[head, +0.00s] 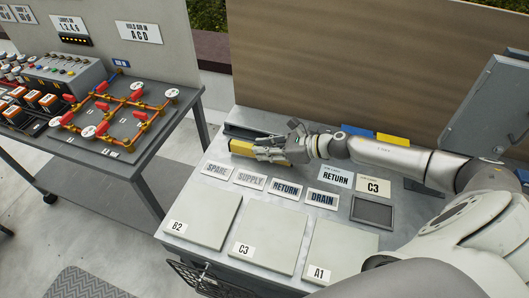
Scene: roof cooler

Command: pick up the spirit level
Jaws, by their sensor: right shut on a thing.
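The spirit level (243,148) is a yellow bar near the back left of the grey cabinet top. My right gripper (268,152) reaches in from the right and is shut on it. The gripper fingers hide part of the level's right half. I cannot tell whether the level touches the top or is just above it. My left gripper is not in view.
Label plates such as SUPPLY (250,180) and DRAIN (323,199) lie in front of the gripper. Panels marked B2 (203,221), C3 and A1 are nearer. A dark tray (372,212) sits right. A brown wall (340,70) stands behind. A valve table (130,150) is left.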

